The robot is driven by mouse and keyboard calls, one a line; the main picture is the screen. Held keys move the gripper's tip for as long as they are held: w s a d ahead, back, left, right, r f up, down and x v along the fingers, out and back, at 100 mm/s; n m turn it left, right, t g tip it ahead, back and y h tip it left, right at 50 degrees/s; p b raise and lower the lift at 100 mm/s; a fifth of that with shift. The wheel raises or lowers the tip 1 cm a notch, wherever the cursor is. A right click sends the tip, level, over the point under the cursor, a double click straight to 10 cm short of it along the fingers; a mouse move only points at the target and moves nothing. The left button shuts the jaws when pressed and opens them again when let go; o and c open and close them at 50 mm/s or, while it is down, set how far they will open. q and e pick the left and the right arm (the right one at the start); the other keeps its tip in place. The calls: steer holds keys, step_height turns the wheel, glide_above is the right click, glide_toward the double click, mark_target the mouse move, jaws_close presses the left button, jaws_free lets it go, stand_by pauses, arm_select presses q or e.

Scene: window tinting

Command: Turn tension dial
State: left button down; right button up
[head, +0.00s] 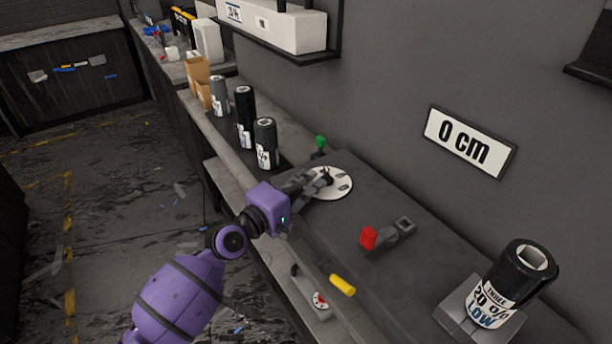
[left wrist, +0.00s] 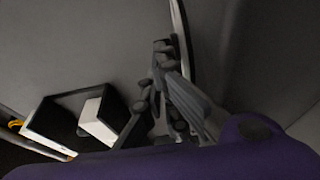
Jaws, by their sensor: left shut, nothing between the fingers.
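The round white dial (head: 341,188), with dark markings, lies flat on the dark grey bench top. I take it to be the tension dial. My left gripper (head: 322,179) is shut and empty, its fingertips over the middle of the dial. I cannot tell whether they touch it. In the left wrist view the fingers (left wrist: 163,62) point up the picture beside a thin pale curved edge, too unclear to name. The fingers hide part of the dial's centre. My right gripper is not in view.
A green knob (head: 320,142) stands just behind the dial. A red-ended lever (head: 369,238) and a yellow handle (head: 342,285) are nearer. A black roll (head: 519,273) stands at right, several cans at left.

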arm_select(q)
steer(key=shift+s+d, duration=0.2)
steer(key=shift+s, duration=0.1)
stand_by(0.7)
